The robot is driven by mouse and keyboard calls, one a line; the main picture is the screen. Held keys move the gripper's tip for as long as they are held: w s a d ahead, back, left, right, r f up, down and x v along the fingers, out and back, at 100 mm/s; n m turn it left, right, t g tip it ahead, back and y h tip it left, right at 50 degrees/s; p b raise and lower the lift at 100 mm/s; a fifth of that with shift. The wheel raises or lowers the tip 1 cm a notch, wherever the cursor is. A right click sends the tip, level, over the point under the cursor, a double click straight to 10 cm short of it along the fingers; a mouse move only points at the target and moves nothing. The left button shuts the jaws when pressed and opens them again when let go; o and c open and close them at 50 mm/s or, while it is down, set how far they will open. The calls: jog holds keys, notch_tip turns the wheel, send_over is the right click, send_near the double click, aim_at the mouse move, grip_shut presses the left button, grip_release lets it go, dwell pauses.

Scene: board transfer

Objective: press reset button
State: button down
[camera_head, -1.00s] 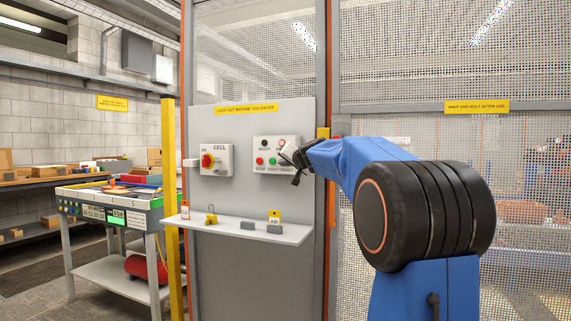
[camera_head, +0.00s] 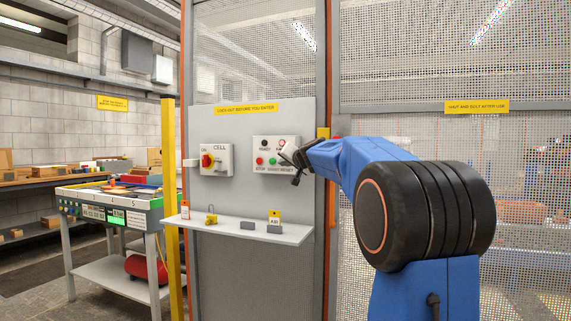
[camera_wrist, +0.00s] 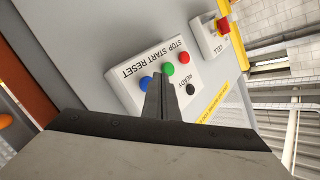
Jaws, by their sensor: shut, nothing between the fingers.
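The control box (camera_head: 262,168) is a pale panel on the grey wall, labelled STOP, START, RESET and READY. In the wrist view its face (camera_wrist: 126,92) shows a red stop button (camera_wrist: 183,58), a green start button (camera_wrist: 169,69) and a blue reset button (camera_wrist: 145,83). My gripper (camera_wrist: 158,80) is shut and empty, its tips in front of the box beside the blue button in the picture. Whether they touch it, I cannot tell. In the head view my gripper (camera_head: 288,159) hides the blue button's place.
A box marked CELL with a red knob (camera_head: 207,160) is left of the control box. Below is a shelf (camera_head: 250,232) with a padlock (camera_head: 211,217), tags and small grey blocks. A mesh fence (camera_head: 440,60) stands right. A yellow post (camera_head: 170,200) stands left.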

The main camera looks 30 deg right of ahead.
jog(key=shift+d, duration=0.1)
dwell(0.3)
jog(key=shift+w+d, duration=0.2)
jog(key=shift+w, duration=0.05)
jog(key=shift+w+d, duration=0.25)
jog(key=shift+d, duration=0.1)
dwell(1.0)
jog(key=shift+a, duration=0.1)
jog(key=shift+s+a, duration=0.55)
dwell(0.4)
jog(key=shift+s+a, duration=0.75)
jog(key=shift+a, duration=0.25)
jog(key=shift+s+a, duration=0.75)
jog(key=shift+a, duration=0.25)
